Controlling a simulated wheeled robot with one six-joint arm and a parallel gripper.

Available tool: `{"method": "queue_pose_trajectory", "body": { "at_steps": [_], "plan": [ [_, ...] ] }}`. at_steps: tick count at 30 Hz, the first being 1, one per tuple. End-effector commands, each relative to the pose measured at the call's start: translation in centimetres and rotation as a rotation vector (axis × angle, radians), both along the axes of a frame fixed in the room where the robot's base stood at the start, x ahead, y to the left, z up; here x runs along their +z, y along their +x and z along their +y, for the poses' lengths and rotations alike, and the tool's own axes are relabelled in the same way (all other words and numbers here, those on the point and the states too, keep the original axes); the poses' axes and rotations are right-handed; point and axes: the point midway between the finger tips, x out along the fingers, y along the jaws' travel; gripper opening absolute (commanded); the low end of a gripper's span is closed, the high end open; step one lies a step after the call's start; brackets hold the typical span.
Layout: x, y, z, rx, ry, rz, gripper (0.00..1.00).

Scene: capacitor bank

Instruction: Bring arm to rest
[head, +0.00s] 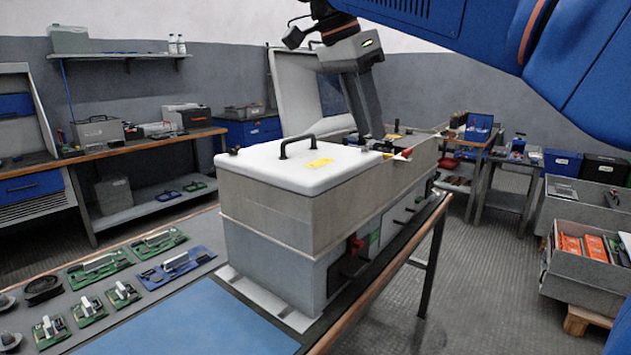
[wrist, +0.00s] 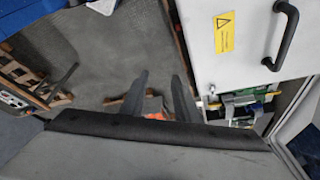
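My gripper (head: 372,132) hangs with its fingers down over the far part of the capacitor bank cabinet (head: 270,220) in the head view. In the wrist view a clear gap shows between its two dark fingers (wrist: 160,85), and nothing is held there. The cabinet's near white lid (head: 300,166) lies closed, with a black handle and a yellow warning label. Another white lid (head: 295,95) stands raised behind it. In the wrist view the white lid (wrist: 250,60) is right of the fingers, and a green board (wrist: 245,110) shows in an opening below it.
A red-tipped item (head: 390,155) lies at the lid's right edge. The workbench (head: 200,325) holds several green boards and a blue mat at left. Side benches line the walls. Grey crates (head: 580,265) with orange items stand at right. The floor between is clear.

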Motion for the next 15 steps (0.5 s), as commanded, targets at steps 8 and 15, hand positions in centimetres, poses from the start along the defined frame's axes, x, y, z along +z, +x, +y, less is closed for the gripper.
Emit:
{"method": "queue_pose_trajectory", "body": {
  "at_steps": [8, 15],
  "plan": [
    [-1.8, -0.5, -2.4, 0.094, 0.015, 0.026, 0.29],
    [-4.5, -1.6, -5.6, 0.226, 0.035, 0.054, 0.29]
  ]
}}
